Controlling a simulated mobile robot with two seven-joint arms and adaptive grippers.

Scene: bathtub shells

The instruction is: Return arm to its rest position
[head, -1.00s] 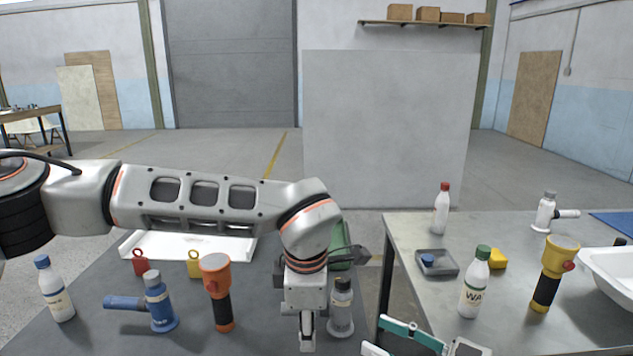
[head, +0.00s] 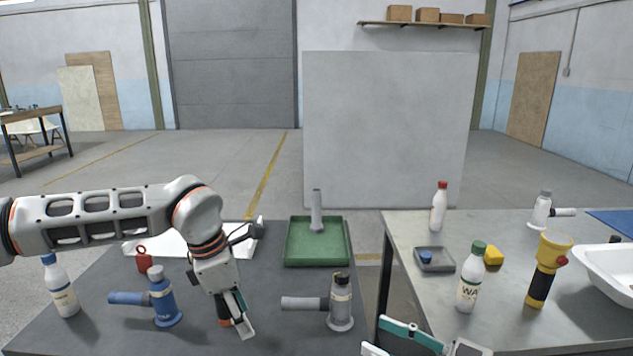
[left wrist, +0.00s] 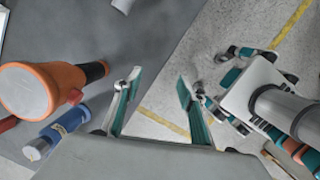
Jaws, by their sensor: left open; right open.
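My left arm reaches in from the left in the head view. Its gripper (head: 240,318) hangs tilted over the left table (head: 290,340), open and empty. In the left wrist view its two fingers (left wrist: 157,95) stand apart with nothing between them. My right gripper (head: 418,342) shows partly at the bottom edge, open.
A green tray (head: 318,262) lies behind. The right table (head: 410,280) holds bottles, a yellow flashlight (head: 545,270) and a white basin (head: 612,275).

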